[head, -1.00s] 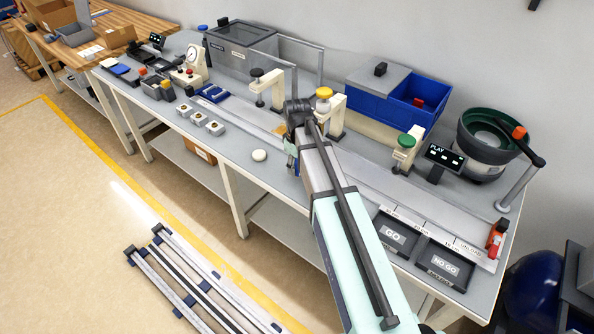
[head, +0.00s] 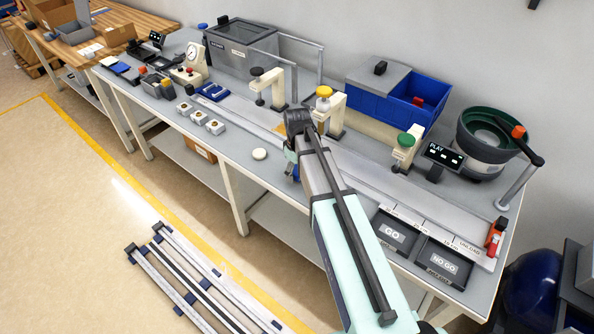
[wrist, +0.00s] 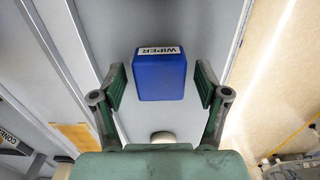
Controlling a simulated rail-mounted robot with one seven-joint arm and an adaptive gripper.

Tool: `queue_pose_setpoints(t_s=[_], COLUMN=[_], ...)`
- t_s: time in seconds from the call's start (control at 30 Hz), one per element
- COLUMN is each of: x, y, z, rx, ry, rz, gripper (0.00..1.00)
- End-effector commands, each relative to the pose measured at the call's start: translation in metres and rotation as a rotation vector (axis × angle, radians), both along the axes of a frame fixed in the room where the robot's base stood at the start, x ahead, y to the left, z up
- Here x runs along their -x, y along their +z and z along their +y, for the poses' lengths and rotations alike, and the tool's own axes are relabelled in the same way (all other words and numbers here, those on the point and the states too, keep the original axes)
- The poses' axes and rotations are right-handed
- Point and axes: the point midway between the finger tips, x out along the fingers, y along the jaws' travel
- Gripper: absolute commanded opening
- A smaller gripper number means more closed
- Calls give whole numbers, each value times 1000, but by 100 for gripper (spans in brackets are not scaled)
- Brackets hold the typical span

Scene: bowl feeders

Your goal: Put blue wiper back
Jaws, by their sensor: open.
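The blue wiper (wrist: 161,77) is a block with a white "WIPER" label along one edge. In the wrist view it sits between the two fingers of my gripper (wrist: 160,80), with a visible gap on each side. The fingers are open and do not touch it. In the head view my arm hides most of the wiper and the gripper. Only a small blue patch shows beside the wrist, above the bench near its front edge.
A round white puck (head: 260,154) lies on the bench left of my gripper. A long metal rail (head: 375,180) runs behind my wrist, with cream posts carrying yellow (head: 324,92) and green (head: 406,140) knobs. GO (head: 393,233) and NO GO (head: 444,263) trays stand at right.

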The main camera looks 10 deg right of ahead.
Motion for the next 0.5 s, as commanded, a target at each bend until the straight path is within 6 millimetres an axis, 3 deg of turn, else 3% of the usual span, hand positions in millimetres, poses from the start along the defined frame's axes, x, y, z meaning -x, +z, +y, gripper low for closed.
queue_pose_setpoints(t_s=[0.27, 0.5], x=[-1, -1], y=[8, 38], z=[0, 0], rx=[0, 0], ry=[0, 0], rz=[-2, -4], gripper=[74, 74])
